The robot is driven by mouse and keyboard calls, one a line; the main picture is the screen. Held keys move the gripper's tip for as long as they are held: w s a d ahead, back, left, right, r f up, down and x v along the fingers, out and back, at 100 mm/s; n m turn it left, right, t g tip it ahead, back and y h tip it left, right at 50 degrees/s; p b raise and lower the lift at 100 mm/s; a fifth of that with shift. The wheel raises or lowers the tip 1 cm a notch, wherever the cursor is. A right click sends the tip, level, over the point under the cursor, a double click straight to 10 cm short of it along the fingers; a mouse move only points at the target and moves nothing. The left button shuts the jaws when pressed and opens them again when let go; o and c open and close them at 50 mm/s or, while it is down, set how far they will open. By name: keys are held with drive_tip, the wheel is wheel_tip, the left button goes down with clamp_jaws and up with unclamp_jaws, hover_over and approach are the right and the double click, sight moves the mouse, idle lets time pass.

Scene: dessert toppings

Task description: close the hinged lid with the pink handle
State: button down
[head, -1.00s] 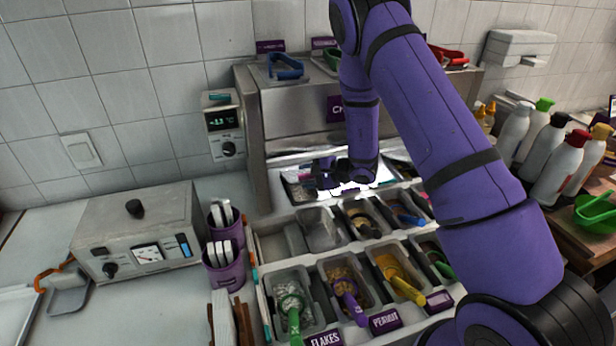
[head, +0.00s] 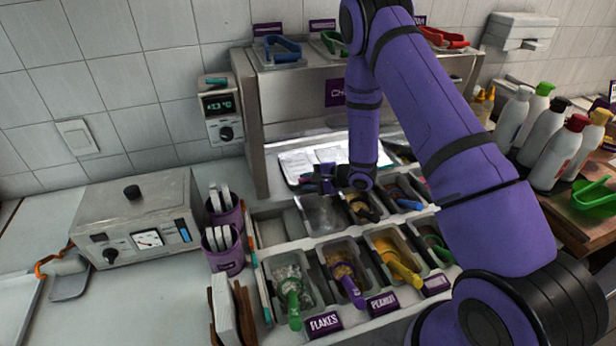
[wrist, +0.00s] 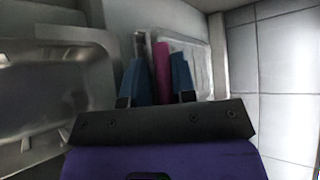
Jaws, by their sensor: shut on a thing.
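The pink handle (wrist: 162,72) is a narrow upright strip between my blue fingertips in the wrist view. My gripper (wrist: 155,80) is shut on it. A pale panel (wrist: 192,68) stands just behind the handle; it may be the hinged lid, but its angle is unclear. In the head view, my gripper (head: 324,179) is over the back row of topping tubs, in front of the metal cabinet (head: 290,98). My gripper and wrist hide the handle there.
Front tubs hold toppings and coloured scoops, such as a green scoop (head: 290,298). Blue tongs (head: 282,48) lie on the cabinet top. A control box (head: 138,220) and purple cups (head: 223,250) stand left. Several bottles (head: 540,125) stand right. A metal tub (wrist: 60,85) is left in the wrist view.

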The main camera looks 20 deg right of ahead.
drive_tip(key=c, duration=0.9)
unclamp_jaws()
drive_tip(key=shift+c, duration=0.2)
drive_tip(key=shift+s, duration=0.1)
